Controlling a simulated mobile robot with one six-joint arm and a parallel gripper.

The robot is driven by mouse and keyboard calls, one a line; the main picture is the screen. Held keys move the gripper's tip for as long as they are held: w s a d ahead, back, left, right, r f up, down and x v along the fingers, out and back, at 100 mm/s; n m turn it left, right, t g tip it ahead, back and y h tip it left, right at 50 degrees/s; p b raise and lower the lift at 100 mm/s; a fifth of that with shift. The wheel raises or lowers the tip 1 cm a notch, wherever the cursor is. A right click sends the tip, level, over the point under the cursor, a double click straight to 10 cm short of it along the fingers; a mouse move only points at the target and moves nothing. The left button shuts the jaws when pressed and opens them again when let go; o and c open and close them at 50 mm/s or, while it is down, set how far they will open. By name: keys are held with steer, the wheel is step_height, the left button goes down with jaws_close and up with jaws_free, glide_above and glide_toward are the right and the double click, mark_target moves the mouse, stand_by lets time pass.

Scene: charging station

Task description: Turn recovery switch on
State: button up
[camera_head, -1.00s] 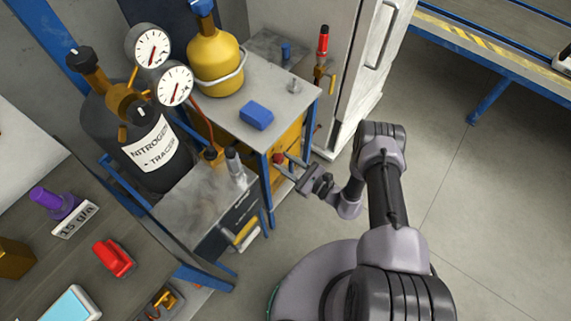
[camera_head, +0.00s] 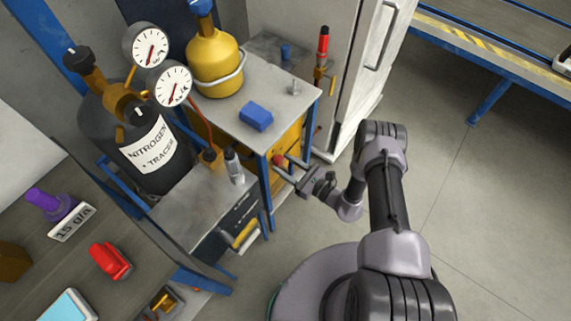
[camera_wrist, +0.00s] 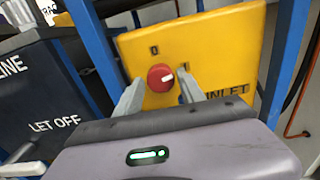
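The recovery switch is a round red knob (camera_wrist: 160,77) on a yellow panel (camera_wrist: 222,40). In the wrist view its white mark points right, towards a small dark mark partly covered by the right finger; a "0" stands above the knob. My gripper (camera_wrist: 161,88) is open, with one finger on each side of the knob. I cannot tell whether the fingers touch it. In the head view the knob (camera_head: 279,160) shows as a small red spot at my gripper (camera_head: 286,167), low on the front of the yellow unit.
A blue frame post (camera_wrist: 285,60) stands right of the panel, another to its left. A dark "LET OFF" panel (camera_wrist: 50,105) is at the left. In the head view, a grey shelf top (camera_head: 225,110) with a yellow cylinder (camera_head: 214,60) is above. The floor (camera_head: 470,220) right is clear.

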steer(key=shift+o, duration=0.7)
steer(key=shift+d, duration=0.1)
steer(key=p+v, duration=0.3)
steer(key=v, duration=1.4)
steer(key=shift+p, duration=0.35)
steer(key=shift+s, duration=0.15)
